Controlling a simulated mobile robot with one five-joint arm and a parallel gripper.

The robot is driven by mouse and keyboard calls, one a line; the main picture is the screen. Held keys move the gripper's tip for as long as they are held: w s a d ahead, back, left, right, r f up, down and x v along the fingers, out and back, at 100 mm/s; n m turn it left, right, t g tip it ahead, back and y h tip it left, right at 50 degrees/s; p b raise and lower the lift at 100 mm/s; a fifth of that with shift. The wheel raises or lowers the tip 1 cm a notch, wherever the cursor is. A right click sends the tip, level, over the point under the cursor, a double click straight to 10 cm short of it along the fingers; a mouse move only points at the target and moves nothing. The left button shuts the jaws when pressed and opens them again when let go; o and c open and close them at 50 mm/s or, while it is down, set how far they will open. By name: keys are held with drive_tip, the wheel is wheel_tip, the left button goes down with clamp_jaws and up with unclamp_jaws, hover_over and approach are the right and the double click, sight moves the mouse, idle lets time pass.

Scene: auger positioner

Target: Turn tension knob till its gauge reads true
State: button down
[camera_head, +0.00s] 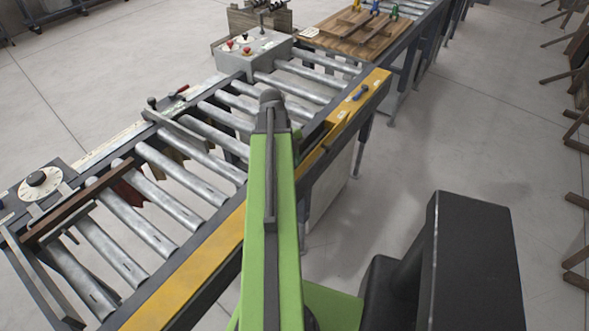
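A round white dial (51,186) with a black knob (36,178) at its middle sits on a dark plate at the far left, beside the roller conveyor. Its markings are too small to read. A grey control box (254,53) at the conveyor's far end carries small red and black knobs. I cannot tell from labels which knob is the tension knob, and no gauge reading is legible. My green arm reaches forward over the conveyor's near rail, ending in a dark grey part. No gripper fingers show; they are hidden or out of view.
The roller conveyor (165,188) runs diagonally, with a yellow near rail (190,268). A wooden board (345,40) lies beyond the box.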

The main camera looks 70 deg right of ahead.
drive_tip(key=shift+d, duration=0.2)
drive_tip(key=shift+a, duration=0.2)
drive_tip(key=shift+n, duration=0.7)
drive_tip(key=n, duration=0.1)
drive_tip(key=n+h, duration=0.1)
drive_tip(key=n, duration=0.1)
drive_tip(key=shift+a+g+h, duration=0.2)
drive_tip(key=shift+g+h, duration=0.1)
drive_tip(key=shift+n+h, duration=0.6)
drive_tip(key=shift+n, duration=0.9)
